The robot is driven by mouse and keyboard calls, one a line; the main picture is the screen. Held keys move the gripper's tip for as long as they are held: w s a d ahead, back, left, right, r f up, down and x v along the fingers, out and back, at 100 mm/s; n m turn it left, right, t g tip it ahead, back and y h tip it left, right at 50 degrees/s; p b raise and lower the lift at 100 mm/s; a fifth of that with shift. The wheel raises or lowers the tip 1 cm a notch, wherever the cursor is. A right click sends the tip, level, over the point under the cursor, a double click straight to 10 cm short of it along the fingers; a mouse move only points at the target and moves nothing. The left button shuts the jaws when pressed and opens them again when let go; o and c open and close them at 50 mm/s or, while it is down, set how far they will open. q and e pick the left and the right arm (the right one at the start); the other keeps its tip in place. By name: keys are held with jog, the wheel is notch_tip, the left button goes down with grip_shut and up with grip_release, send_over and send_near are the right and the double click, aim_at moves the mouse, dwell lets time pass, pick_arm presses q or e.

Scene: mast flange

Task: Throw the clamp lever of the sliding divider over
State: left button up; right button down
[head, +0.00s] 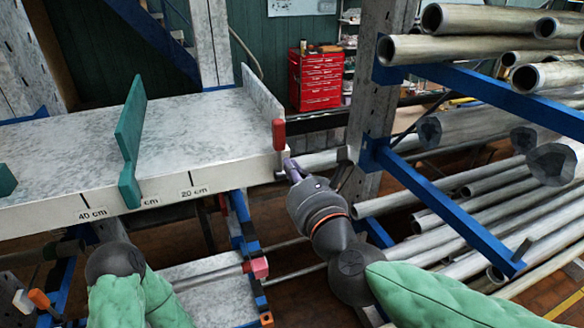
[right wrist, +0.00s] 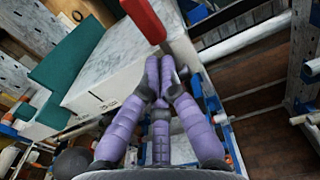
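A red lever handle (head: 279,134) stands upright at the right front corner of the grey shelf (head: 75,150), near a pale upright plate (head: 262,100). It also shows at the top of the right wrist view (right wrist: 145,18), tilted there. My right gripper (head: 290,168) is just below and right of the red handle. Its purple fingers (right wrist: 160,68) close together at the tips, with no object visible between them. I cannot tell whether they touch the lever; its lower end is hidden. A green divider (head: 130,125) stands on the shelf farther left.
The shelf's front edge carries 20 cm and 40 cm marks. Another green piece (head: 6,180) is at the far left. A steel post (head: 372,95) and blue rack arms (head: 440,205) with pipes (head: 470,50) crowd the right. A red tool chest (head: 316,80) stands behind.

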jog(key=shift+s+d+f+b, duration=0.15)
jog(key=shift+s+f+b, duration=0.4)
jog(key=shift+f+b, duration=0.25)
jog(key=c, duration=1.1)
grip_release()
jog(key=shift+p+v, duration=1.45)
jog(key=shift+v, duration=2.55)
